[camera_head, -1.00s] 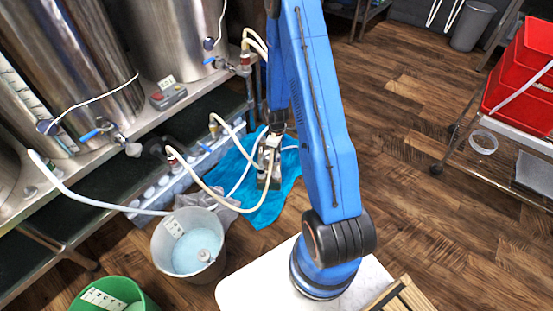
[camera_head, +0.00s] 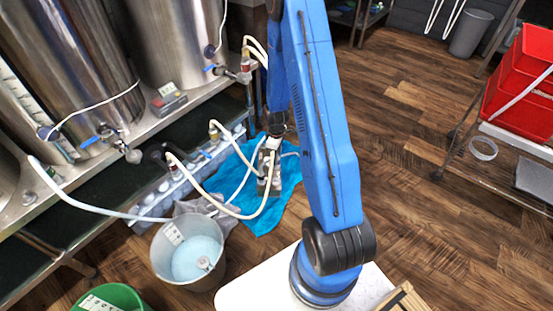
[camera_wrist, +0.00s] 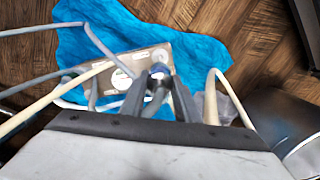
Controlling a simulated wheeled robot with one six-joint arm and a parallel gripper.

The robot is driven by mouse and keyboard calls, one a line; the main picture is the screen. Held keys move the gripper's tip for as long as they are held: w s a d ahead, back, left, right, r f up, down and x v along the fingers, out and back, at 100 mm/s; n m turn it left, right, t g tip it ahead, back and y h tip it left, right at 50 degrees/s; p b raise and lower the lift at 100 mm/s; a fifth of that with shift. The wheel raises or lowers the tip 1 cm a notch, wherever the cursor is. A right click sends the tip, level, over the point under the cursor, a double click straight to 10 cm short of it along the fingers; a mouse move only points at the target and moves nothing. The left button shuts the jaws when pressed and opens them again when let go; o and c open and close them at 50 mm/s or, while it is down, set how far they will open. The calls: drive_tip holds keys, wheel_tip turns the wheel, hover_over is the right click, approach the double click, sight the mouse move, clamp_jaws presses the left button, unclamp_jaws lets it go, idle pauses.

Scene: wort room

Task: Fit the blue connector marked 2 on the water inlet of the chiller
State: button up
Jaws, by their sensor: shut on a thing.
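The chiller (camera_head: 276,184) is a small metal plate unit on a bright blue cloth on the floor, with hoses beside it. It also shows in the wrist view (camera_wrist: 120,79), with round pale labels on its face. My gripper (camera_wrist: 160,84) is shut on a small blue piece, the blue connector (camera_wrist: 159,70), at the right end of the chiller's face. I cannot read its mark or tell whether it touches the inlet.
Pale hoses loop from the valves to the chiller. A grey bucket (camera_head: 159,262) of bluish liquid and a green bucket (camera_head: 140,298) stand at the lower left. Steel tanks (camera_head: 85,50) line the left. Open wooden floor (camera_head: 410,160) lies to the right, before a cart with red crates (camera_head: 525,70).

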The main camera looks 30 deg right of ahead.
drive_tip(key=shift+r, duration=1.3)
